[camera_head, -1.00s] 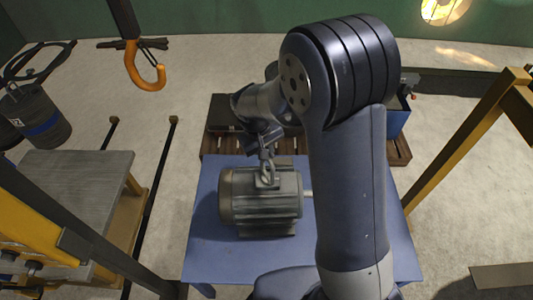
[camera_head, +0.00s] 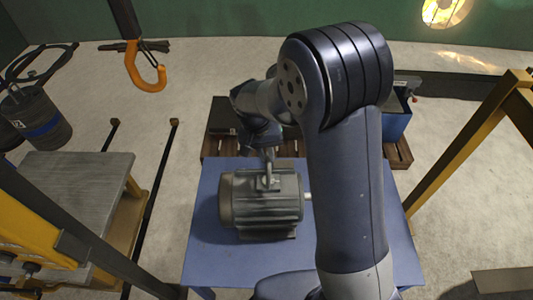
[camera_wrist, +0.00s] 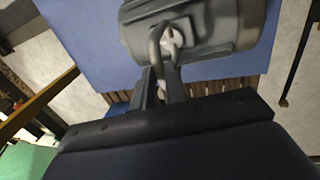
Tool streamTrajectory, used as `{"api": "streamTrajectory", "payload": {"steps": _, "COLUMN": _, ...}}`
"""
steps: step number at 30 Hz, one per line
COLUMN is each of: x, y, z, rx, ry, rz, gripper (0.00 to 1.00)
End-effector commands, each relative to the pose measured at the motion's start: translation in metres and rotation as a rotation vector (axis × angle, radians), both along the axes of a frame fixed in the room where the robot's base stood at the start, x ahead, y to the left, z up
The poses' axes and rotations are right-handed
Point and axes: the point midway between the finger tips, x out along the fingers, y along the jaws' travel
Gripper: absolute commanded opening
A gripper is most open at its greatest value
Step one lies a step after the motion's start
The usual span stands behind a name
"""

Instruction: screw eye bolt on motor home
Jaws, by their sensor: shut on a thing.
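A grey ribbed motor (camera_head: 262,205) lies on its side on the blue table (camera_head: 205,240), its shaft pointing right. The metal eye bolt (camera_head: 268,181) stands at the top of the motor; in the wrist view its ring (camera_wrist: 157,42) is seen nearly edge-on over the motor housing (camera_wrist: 215,25). My gripper (camera_wrist: 164,72) is shut on the eye bolt, with a finger on each side of its ring. In the head view my gripper (camera_head: 269,158) is small above the motor. The bolt's thread is hidden, so I cannot tell how deep it sits.
An orange hook (camera_head: 145,75) hangs at the upper left. A grey-topped bench (camera_head: 80,185) stands left of the table, and a yellow frame (camera_head: 460,150) stands at the right. A wooden pallet (camera_head: 215,147) lies behind the table.

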Motion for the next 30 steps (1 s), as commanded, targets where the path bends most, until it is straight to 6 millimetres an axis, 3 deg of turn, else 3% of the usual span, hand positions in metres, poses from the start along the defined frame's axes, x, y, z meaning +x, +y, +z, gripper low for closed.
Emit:
{"api": "streamTrajectory", "payload": {"steps": 8, "x": 0.002, "y": 0.001, "z": 0.003, "rx": 0.003, "ry": -0.008, "rz": -0.002, "gripper": 0.00}}
{"api": "streamTrajectory", "payload": {"steps": 9, "x": 0.002, "y": 0.001, "z": 0.003, "rx": 0.003, "ry": -0.008, "rz": -0.002, "gripper": 0.15}}
{"api": "streamTrajectory", "payload": {"steps": 16, "x": 0.001, "y": 0.000, "z": 0.002, "rx": 0.002, "ry": -0.004, "rz": 0.000, "gripper": 0.34}}
{"api": "streamTrajectory", "payload": {"steps": 25, "x": 0.001, "y": 0.001, "z": 0.005, "rx": 0.001, "ry": -0.003, "rz": 0.001, "gripper": 0.34}}
{"api": "streamTrajectory", "payload": {"steps": 30, "x": 0.002, "y": 0.006, "z": 0.029, "rx": 0.003, "ry": -0.007, "rz": 0.000, "gripper": 0.34}}
